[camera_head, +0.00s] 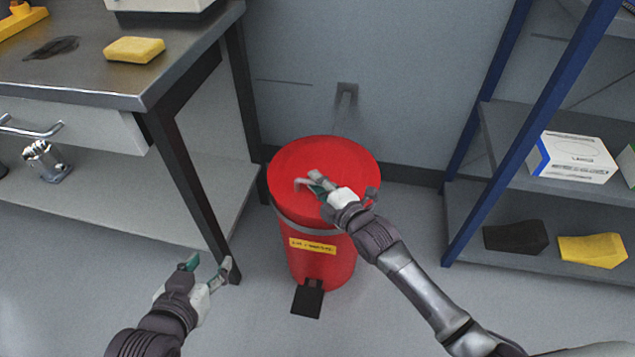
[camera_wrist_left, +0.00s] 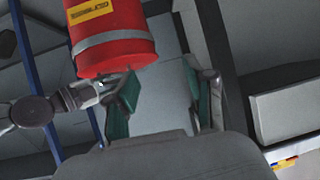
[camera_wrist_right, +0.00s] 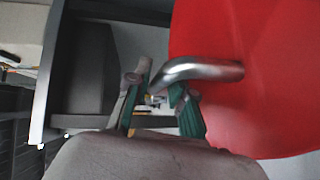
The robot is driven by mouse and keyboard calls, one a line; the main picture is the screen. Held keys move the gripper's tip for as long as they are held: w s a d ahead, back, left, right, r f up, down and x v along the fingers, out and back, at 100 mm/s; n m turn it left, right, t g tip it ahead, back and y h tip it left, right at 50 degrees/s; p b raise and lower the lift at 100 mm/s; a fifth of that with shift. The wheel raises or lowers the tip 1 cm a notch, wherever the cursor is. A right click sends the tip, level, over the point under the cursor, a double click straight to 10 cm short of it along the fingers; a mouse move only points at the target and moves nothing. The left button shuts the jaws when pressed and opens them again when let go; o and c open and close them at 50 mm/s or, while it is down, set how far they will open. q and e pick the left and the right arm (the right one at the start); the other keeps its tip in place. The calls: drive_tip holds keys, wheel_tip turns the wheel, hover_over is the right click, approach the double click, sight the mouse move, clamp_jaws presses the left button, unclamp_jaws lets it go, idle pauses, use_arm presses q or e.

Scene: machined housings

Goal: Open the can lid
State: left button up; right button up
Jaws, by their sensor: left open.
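A red can (camera_head: 322,262) with a red lid (camera_head: 300,157) stands upright on the floor, with the lid down on it. It has a yellow label and a grey band. A bent metal handle (camera_wrist_right: 205,70) rises from the lid. My right gripper (camera_head: 315,182) is over the lid at the handle. In the right wrist view its fingers (camera_wrist_right: 157,95) are a small gap apart at the handle's bent end; whether they grip it is unclear. My left gripper (camera_head: 210,267) is open and empty, low and left of the can, which also shows in the left wrist view (camera_wrist_left: 115,35).
A black pedal (camera_head: 307,300) sticks out at the can's front. A metal-topped workbench (camera_head: 100,82) with a yellow sponge (camera_head: 134,50) stands at left, its leg near my left gripper. A blue-framed shelf (camera_head: 495,125) stands at right. The wall is close behind the can.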

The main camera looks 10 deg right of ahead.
clamp_jaws()
